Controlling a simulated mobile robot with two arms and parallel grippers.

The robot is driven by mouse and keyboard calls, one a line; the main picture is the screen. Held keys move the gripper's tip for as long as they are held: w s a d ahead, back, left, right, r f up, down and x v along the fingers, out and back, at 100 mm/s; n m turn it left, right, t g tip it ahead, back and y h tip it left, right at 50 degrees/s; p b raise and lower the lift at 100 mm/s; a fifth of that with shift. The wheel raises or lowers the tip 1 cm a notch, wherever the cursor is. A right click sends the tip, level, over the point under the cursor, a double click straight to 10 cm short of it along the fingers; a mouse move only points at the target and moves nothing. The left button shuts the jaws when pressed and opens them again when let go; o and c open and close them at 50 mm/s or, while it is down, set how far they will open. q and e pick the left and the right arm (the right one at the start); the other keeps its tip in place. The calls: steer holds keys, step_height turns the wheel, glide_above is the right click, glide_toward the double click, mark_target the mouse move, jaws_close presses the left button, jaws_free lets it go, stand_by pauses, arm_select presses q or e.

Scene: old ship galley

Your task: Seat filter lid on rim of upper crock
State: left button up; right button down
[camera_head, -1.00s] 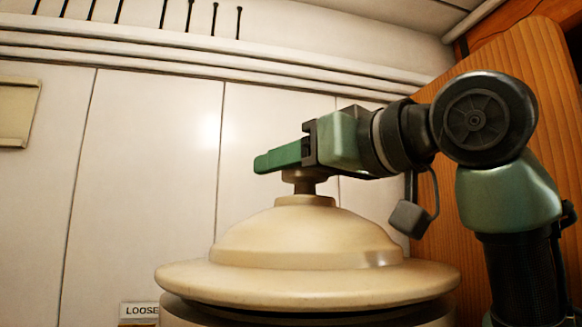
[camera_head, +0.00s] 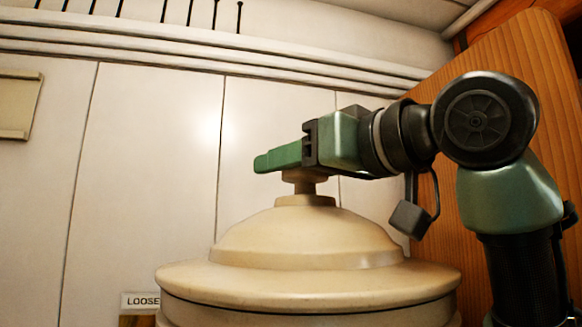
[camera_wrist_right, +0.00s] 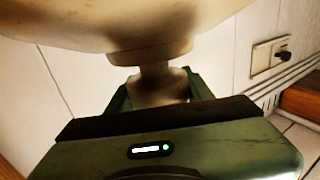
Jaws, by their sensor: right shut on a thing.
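The cream, domed filter lid (camera_head: 305,240) has a wide brim and a knob (camera_head: 304,186) on top. It sits level over the upper crock (camera_head: 300,317), with only a thin dark line between brim and crock. Whether the brim touches the rim all round I cannot tell. My right gripper (camera_head: 278,158) comes in from the right and is shut on the knob. In the right wrist view the knob (camera_wrist_right: 155,80) stands between the fingers, with the lid (camera_wrist_right: 130,25) beyond it. The lid hides the crock's rim. My left gripper is not in view.
A wooden panel (camera_head: 520,110) stands at the right behind my arm. White panelled wall (camera_head: 150,160) lies behind the crock. A switch plate (camera_wrist_right: 268,58) shows in the right wrist view.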

steer(key=shift+f, duration=0.1)
steer(key=c, duration=0.8)
jaws_free()
steer(key=shift+c, duration=0.2)
steer(key=o, duration=0.3)
steer(key=shift+s, duration=0.15)
steer(key=shift+o, duration=0.2)
steer(key=shift+f, duration=0.15)
steer(key=shift+s+d+f+b, duration=0.1)
steer(key=shift+s+d+b, duration=0.2)
steer(key=shift+b, duration=0.15)
steer(key=b+v, duration=0.1)
steer(key=v, duration=0.2)
steer(key=b+v, duration=0.2)
steer(key=v, duration=0.2)
steer(key=shift+s+r, duration=0.1)
steer(key=shift+r, duration=0.15)
